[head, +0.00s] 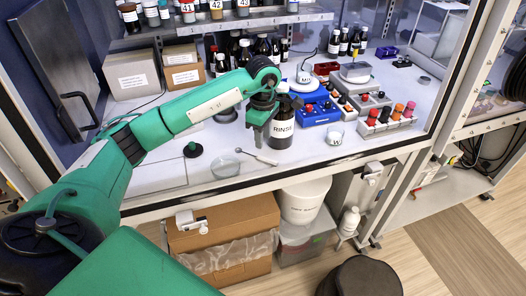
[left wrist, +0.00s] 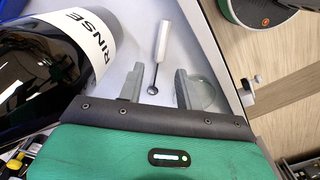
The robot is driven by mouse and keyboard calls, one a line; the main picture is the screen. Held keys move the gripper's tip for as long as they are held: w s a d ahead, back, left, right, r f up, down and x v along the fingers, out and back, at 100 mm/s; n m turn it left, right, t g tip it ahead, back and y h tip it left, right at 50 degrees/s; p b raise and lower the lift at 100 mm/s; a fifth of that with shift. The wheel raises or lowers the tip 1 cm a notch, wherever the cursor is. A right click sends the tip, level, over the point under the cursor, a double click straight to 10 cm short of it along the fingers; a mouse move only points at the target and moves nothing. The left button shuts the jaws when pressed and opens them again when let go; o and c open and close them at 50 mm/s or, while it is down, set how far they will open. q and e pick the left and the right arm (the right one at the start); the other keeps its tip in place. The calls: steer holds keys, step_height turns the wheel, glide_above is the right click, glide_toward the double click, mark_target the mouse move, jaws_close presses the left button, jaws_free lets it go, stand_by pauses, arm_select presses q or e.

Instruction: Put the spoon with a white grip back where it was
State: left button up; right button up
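The spoon (head: 262,158) with a white grip lies on the white work surface, between a shallow glass dish and the dark RINSE bottle (head: 281,128). In the left wrist view the spoon's white grip (left wrist: 161,41) points away and its small metal bowl lies near the space between my fingers. My left gripper (head: 259,138) is above the surface, close to the spoon and left of the bottle. Its two fingers (left wrist: 158,84) are apart with nothing held between them. The height of the fingers above the spoon is hard to judge. My right gripper is not in view.
The glass dish (head: 225,166) is left of the spoon, close to one finger in the wrist view. The RINSE bottle stands close on the other side. The front surface edge is near.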

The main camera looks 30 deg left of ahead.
arm_select(q)
steer(key=shift+r+b, duration=0.45)
steer(key=shift+r, duration=1.95)
